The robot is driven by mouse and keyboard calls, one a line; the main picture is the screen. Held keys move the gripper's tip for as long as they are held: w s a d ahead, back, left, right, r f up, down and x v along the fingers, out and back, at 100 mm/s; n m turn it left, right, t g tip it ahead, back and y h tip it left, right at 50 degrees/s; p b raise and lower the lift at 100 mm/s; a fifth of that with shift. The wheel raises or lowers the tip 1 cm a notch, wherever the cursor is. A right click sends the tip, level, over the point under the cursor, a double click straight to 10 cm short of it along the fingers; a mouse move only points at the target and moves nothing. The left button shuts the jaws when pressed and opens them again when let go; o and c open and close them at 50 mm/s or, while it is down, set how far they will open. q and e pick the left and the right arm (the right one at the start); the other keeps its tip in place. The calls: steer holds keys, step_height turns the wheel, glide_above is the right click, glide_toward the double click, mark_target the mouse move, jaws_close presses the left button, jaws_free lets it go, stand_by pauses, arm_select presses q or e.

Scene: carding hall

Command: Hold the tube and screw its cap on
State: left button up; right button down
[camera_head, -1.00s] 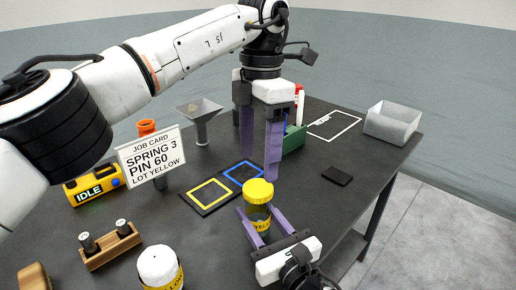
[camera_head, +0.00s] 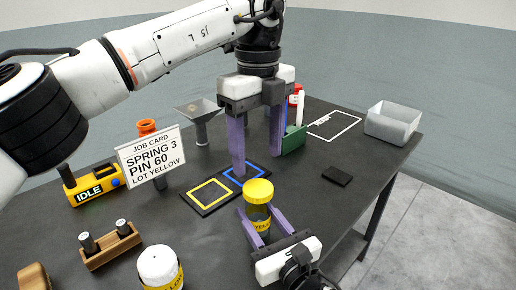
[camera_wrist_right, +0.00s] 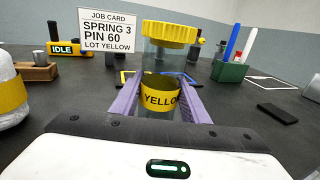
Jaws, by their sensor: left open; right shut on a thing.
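The tube (camera_head: 257,224) is clear with a yellow label and stands upright; its label also shows in the right wrist view (camera_wrist_right: 160,99). The yellow cap (camera_head: 258,190) sits level on its top and also shows in the right wrist view (camera_wrist_right: 172,33). How tight the cap is cannot be told. My right gripper (camera_head: 262,214) is shut on the tube below the cap, one purple finger on each side. My left gripper (camera_head: 257,160) is open and empty, its fingers pointing down beyond the cap and apart from it.
A mat with yellow and blue squares (camera_head: 197,203) lies left of the tube. A job card (camera_head: 152,157) reads SPRING 3, PIN 60, LOT YELLOW. A green holder with pens (camera_head: 294,139), a dark pad (camera_head: 337,176) and a grey bin (camera_head: 393,124) are to the right. A white-topped jar (camera_head: 159,265) stands front left.

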mark_target(258, 188)
stand_by(0.4)
arm_select(q)
steer(key=shift+f, duration=4)
steer(key=shift+c, duration=0.3)
